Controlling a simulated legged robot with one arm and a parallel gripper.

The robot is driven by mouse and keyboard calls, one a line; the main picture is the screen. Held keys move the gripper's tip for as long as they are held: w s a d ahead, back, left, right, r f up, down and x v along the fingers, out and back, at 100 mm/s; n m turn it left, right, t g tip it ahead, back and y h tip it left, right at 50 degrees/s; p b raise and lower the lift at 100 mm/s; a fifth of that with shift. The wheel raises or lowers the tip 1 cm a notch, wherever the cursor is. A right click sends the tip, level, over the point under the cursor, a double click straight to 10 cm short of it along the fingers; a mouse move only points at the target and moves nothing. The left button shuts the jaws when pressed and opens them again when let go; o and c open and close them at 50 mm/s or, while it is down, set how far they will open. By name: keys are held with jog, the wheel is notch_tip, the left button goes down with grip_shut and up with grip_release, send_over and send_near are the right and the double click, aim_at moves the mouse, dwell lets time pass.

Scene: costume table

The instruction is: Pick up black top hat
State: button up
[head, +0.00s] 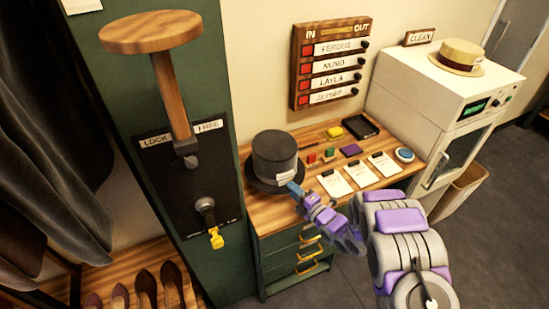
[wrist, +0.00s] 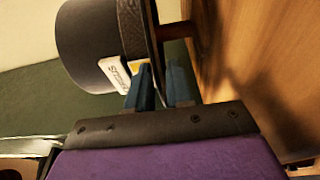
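The black top hat (head: 275,157) stands crown up at the left end of the wooden tabletop, with a white label on its band. In the wrist view the hat (wrist: 90,45) is turned sideways, with its brim running down between my two blue fingers. My gripper (head: 294,188) reaches the front right of the brim. In the wrist view my gripper (wrist: 162,85) has its fingers close together, one on each side of the brim, and looks shut on it. The lower part of the brim is hidden by the fingers. A brown post shows under the hat.
A lever panel (head: 165,185) stands close on the left. A straw hat (head: 458,55) sits on the white cabinet (head: 432,85).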

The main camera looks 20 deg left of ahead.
grip_shut()
jog(key=shift+f, duration=0.1)
dwell(0.4)
